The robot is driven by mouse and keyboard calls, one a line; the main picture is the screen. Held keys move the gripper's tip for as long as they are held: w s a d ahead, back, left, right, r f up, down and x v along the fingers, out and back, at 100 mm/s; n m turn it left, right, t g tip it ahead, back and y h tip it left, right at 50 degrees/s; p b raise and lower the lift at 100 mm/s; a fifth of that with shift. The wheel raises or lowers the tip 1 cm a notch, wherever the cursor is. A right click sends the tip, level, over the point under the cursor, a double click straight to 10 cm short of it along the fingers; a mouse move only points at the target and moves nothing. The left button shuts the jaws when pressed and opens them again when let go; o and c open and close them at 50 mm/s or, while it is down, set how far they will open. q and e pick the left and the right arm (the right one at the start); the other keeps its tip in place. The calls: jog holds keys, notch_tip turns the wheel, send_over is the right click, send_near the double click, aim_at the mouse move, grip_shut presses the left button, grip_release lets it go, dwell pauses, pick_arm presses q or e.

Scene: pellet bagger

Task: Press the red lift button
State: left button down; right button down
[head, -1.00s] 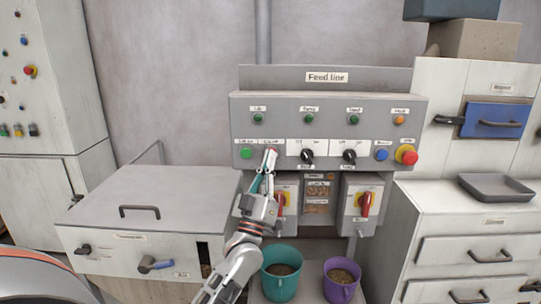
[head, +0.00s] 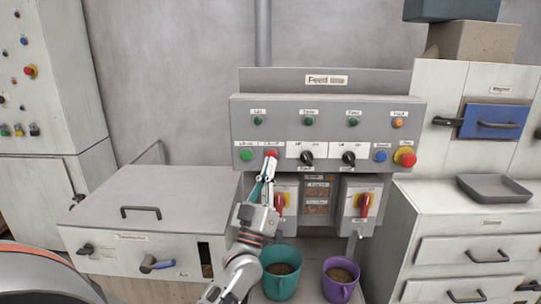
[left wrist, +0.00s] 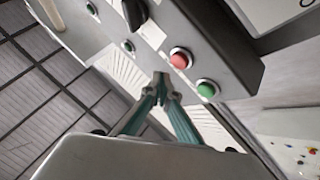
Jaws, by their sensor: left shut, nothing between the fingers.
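The red lift button (head: 271,154) is on the lower row of the grey Feed line panel (head: 325,108), just right of a green button (head: 246,155). In the left wrist view the red button (left wrist: 181,58) shows whole beside the green one (left wrist: 207,89). My left gripper (head: 268,171) is shut and empty. Its teal fingertips are just below the red button in the head view. In the left wrist view the fingertips (left wrist: 162,84) appear apart from the button. My right gripper is not in view.
Red-handled switches (head: 364,204) hang below the panel. A teal bucket (head: 281,284) and a purple bucket (head: 341,291) stand underneath.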

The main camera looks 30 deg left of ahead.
pick_arm(q)
jog(key=s+d, duration=0.1)
jog(key=s, duration=0.1)
jog(key=s+d+p, duration=0.1)
jog(key=shift+s+d+p, duration=0.15)
jog(key=shift+s+p, duration=0.15)
jog(key=shift+s, duration=0.1)
dwell(0.4)
jog(key=s+d+f+m+g+h, duration=0.3)
jog(key=d+f+g, duration=0.15)
jog(key=f, duration=0.65)
jog(key=s+d+f+m+g+h, duration=0.3)
jog(key=s+d+f, duration=0.15)
jog(key=f, duration=0.75)
jog(key=s+d+f+m+g+h, duration=0.3)
jog(key=d+f, duration=0.2)
jog(key=f, duration=0.6)
jog(key=s+d+f+m+g, duration=0.1)
jog(key=s+f+g, duration=0.3)
jog(key=s+f, duration=0.7)
jog(key=shift+d+f+m+g, duration=0.15)
jog(key=shift+d+m+g, duration=0.2)
jog(key=shift+m, duration=0.15)
